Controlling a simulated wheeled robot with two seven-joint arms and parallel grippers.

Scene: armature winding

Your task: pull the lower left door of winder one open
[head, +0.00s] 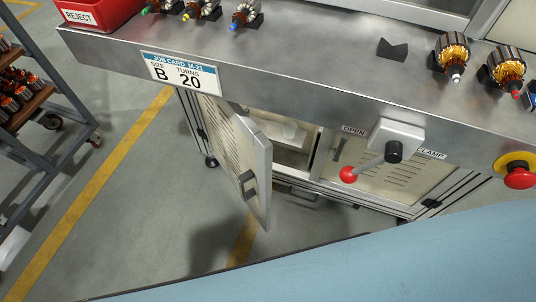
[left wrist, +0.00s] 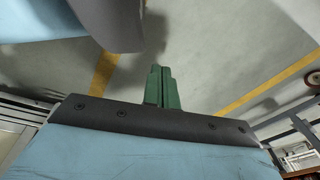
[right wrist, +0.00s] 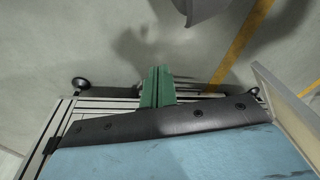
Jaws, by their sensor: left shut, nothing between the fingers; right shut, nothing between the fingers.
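The lower left door (head: 228,140) of the winder cabinet is swung outward, and its dark handle (head: 247,184) is on the free edge. The opening beside it shows a pale interior with a small white object (head: 291,130). Neither gripper shows in the head view. My left gripper (left wrist: 161,72) has green fingers, shut and empty, over the grey floor. My right gripper (right wrist: 158,74) is also shut and empty, in front of the cabinet's base frame. A pale panel (right wrist: 285,105) at the right of the right wrist view looks like the open door.
The steel bench top (head: 300,60) overhangs the cabinet. A clamp lever with a red knob (head: 348,174) and a red emergency button (head: 519,178) stick out at its front. A rack (head: 45,110) stands at the left. Floor between rack and door is clear.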

